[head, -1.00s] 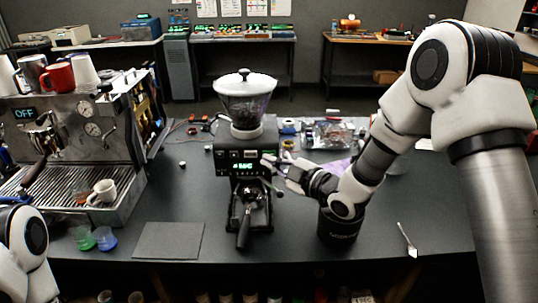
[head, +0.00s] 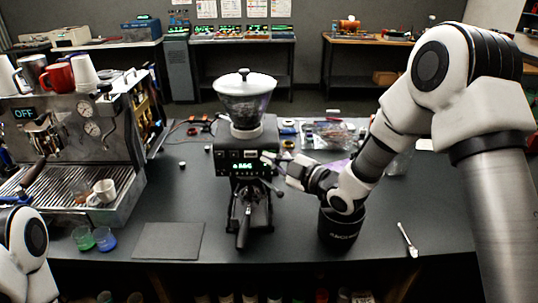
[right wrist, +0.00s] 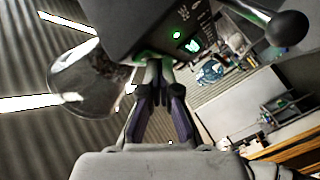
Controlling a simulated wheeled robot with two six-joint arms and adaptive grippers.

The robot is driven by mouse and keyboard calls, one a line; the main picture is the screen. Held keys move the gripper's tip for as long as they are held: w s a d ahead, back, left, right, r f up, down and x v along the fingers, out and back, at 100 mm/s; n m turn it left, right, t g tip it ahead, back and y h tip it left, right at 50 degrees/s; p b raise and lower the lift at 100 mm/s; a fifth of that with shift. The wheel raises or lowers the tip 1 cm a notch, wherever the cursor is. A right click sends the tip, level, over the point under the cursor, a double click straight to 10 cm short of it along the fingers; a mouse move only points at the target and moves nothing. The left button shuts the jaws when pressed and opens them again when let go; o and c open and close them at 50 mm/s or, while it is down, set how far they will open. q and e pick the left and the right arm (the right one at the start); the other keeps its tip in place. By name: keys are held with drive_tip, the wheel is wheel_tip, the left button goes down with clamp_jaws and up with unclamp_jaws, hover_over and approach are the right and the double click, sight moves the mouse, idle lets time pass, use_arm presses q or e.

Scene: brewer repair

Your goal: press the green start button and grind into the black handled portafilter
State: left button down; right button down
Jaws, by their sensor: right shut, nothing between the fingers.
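The grinder (head: 238,160) stands on the dark table with a clear bean hopper (head: 244,102) on top and a lit green display (head: 242,167) on its front. The black handled portafilter (head: 243,226) sits under the grinder, its handle pointing toward me. My right gripper (head: 266,157) is shut and empty, its tips at the right side of the grinder's front. In the right wrist view the closed fingertips (right wrist: 158,66) are close to the grinder's face beside a green glow; contact cannot be told. A small green light (right wrist: 178,35) also shows there. My left gripper is out of view.
An espresso machine (head: 108,150) stands at the left with cups on it. A flat dark mat (head: 168,241) lies left of the portafilter. A black canister (head: 341,226) stands below my right forearm, and a small tool (head: 407,240) lies to its right.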

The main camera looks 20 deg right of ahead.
idle(0.5)
drive_tip(key=shift+s+a+b, duration=0.2)
drive_tip(key=shift+s+b, duration=0.1)
drive_tip(key=shift+s, duration=0.35)
drive_tip(key=s+b, duration=0.1)
drive_tip(key=s, duration=0.1)
drive_tip(key=s+a, duration=0.1)
drive_tip(key=s, duration=0.1)
drive_tip(key=shift+s+a+b, duration=0.15)
drive_tip(key=shift+s+b, duration=0.2)
drive_tip(key=shift+s, duration=0.05)
